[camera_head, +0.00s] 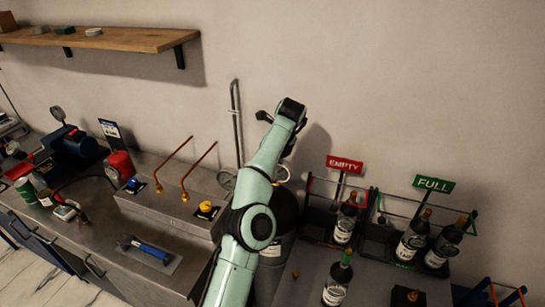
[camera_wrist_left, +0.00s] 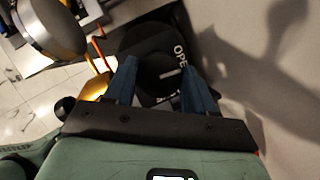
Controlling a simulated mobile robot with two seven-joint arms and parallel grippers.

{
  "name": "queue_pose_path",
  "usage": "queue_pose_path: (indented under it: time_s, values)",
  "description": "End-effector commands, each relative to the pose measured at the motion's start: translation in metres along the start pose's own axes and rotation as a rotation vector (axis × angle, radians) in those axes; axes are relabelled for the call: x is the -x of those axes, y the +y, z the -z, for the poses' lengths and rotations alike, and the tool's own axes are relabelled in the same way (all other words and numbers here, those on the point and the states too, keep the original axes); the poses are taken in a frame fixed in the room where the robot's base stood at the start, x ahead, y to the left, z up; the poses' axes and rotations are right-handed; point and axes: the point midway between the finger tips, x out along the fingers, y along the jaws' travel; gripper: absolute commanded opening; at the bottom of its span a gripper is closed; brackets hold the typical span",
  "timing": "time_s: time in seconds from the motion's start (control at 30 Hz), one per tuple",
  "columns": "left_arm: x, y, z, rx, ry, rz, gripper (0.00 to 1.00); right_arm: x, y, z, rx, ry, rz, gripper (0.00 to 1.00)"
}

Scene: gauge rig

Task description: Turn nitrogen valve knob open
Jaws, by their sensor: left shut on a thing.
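The black valve knob (camera_wrist_left: 162,78) shows in the left wrist view, above a dark disc (camera_wrist_left: 150,40) with white lettering that reads "OPE", the rest hidden. My left gripper (camera_wrist_left: 160,66) has its two blue fingers on either side of the knob and is shut on it. In the head view a green arm of mine rises across the dark gas cylinder (camera_head: 275,245) and covers its top. The knob and the fingertips cannot be made out there. My right gripper is in neither view.
A brass fitting (camera_wrist_left: 97,88) and a round gauge (camera_wrist_left: 50,30) sit close to the left finger. The wall is close on the right. A steel bench (camera_head: 160,225) stands left of the cylinder; bottles in racks, under the "EMPTY" (camera_head: 344,164) and "FULL" (camera_head: 433,184) signs, stand right.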

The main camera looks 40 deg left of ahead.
Motion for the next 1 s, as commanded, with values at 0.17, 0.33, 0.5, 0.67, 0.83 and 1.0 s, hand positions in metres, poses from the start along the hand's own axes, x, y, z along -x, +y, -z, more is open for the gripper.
queue_pose_path:
  time_s: [0.17,0.33,0.5,0.67,0.83,1.0]
  values:
    - [0.000,0.000,0.000,0.005,0.000,-0.002,0.24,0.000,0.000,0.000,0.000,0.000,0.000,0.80]
    - [0.000,0.000,0.000,0.005,0.000,-0.002,0.24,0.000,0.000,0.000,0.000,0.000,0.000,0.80]
    - [0.000,0.000,0.000,0.004,0.000,-0.002,0.71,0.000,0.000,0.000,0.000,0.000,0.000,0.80]
    - [0.000,0.000,0.000,0.004,0.000,-0.002,0.80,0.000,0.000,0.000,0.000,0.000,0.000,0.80]
    - [0.001,0.000,0.000,0.004,0.000,-0.002,0.80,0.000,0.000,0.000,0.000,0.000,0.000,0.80]
    - [0.012,0.005,-0.002,0.003,0.000,0.001,0.80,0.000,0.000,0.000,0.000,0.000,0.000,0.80]
